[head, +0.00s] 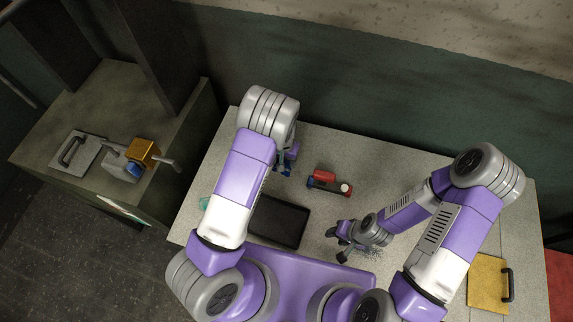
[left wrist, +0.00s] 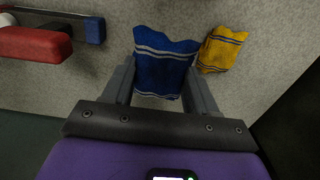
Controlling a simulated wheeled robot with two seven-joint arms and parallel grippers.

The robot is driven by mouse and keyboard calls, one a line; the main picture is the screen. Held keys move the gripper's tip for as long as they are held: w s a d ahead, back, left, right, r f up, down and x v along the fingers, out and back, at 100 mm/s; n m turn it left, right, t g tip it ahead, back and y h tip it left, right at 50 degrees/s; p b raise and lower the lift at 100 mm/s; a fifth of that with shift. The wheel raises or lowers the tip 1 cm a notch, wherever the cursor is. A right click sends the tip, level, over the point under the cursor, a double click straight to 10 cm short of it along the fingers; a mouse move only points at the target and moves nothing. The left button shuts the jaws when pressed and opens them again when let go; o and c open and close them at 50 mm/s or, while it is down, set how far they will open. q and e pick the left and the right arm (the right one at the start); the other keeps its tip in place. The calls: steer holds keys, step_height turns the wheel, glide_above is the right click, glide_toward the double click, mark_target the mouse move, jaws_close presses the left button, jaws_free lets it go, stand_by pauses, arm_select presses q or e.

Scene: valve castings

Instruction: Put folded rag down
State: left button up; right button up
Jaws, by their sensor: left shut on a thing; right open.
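A blue folded rag with pale stripes (left wrist: 163,68) is between the two fingers of my left gripper (left wrist: 160,88), which is shut on it. A bit of this blue rag also shows by the gripper in the head view (head: 283,169). I cannot tell whether its lower edge touches the bench. A yellow folded rag with dark stripes (left wrist: 221,49) lies just right of the blue one in the left wrist view; my left arm seems to hide it in the head view. My right gripper (head: 338,243) is open and empty over the bench, right of the black tray.
The pale bench (head: 390,168) is clear at the back middle. A black tray (head: 279,222) lies in front. A yellow handled plate (head: 487,283) lies far right.

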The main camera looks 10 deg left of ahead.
arm_select(q)
steer(key=b, duration=0.2)
glide_above(284, 177)
step_height(284, 177, down, 5)
steer(key=shift+r, duration=0.1)
arm_select(e)
steer(key=shift+s+f, duration=0.25)
steer(key=shift+f, duration=0.6)
arm_select(q)
steer(key=shift+f, duration=0.55)
arm_select(e)
steer(key=shift+w+f, duration=0.1)
steer(key=shift+f, duration=0.25)
arm_select(q)
step_height(284, 177, down, 3)
steer(key=shift+b, duration=1.2)
arm_select(e)
steer(key=shift+f, duration=0.95)
arm_select(q)
steer(key=shift+r, duration=0.1)
arm_select(e)
steer(key=shift+r, duration=0.1)
arm_select(q)
steer(key=o, duration=0.9)
steer(key=shift+f, duration=0.2)
steer(key=shift+o, duration=0.2)
